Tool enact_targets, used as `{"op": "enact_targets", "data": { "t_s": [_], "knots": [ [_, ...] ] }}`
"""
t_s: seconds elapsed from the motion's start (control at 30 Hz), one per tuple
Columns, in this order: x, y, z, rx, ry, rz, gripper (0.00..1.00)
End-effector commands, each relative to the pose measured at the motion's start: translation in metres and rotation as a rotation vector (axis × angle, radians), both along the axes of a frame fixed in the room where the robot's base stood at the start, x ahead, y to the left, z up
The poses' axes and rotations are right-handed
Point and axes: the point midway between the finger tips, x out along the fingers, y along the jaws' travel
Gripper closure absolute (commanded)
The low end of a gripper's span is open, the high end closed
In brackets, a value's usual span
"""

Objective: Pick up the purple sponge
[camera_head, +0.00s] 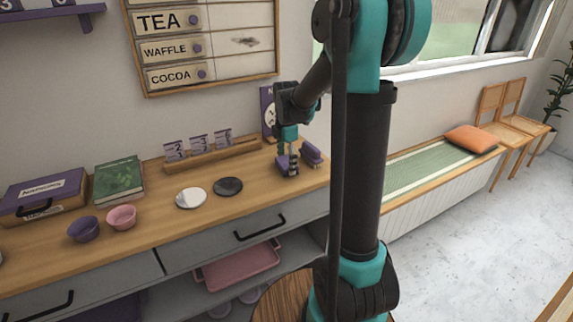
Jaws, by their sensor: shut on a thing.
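My gripper (289,166) points down at the right end of the wooden counter, low over its top, and is shut on the purple sponge (282,163). The sponge shows as a small purple patch at the left of the fingers; the fingers hide much of it. I cannot tell whether it touches the counter. Another small purple block (311,152) with a darker purple top sits just to the right of my gripper.
A wooden rack with several numbered cards (199,143) stands behind on the counter (150,222). A white disc (191,198) and a dark disc (228,187) lie left of my gripper. Farther left are pink (121,217) and purple (84,229) bowls, a green book (119,181) and a napkin box (42,195).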

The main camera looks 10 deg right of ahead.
Motion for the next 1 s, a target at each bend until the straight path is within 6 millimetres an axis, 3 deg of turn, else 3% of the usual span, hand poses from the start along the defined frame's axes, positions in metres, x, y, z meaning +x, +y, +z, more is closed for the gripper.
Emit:
{"op": "enact_targets", "data": {
  "t_s": [0.17,0.33,0.7,1.0],
  "knots": [
    [0.000,0.000,0.008,0.000,0.000,0.000,0.43],
    [0.000,0.000,0.031,0.000,0.000,0.000,0.43],
    [0.000,0.000,0.131,0.000,0.000,0.000,0.43],
    [0.000,0.000,0.186,0.000,0.000,0.000,0.43]
  ]
}}
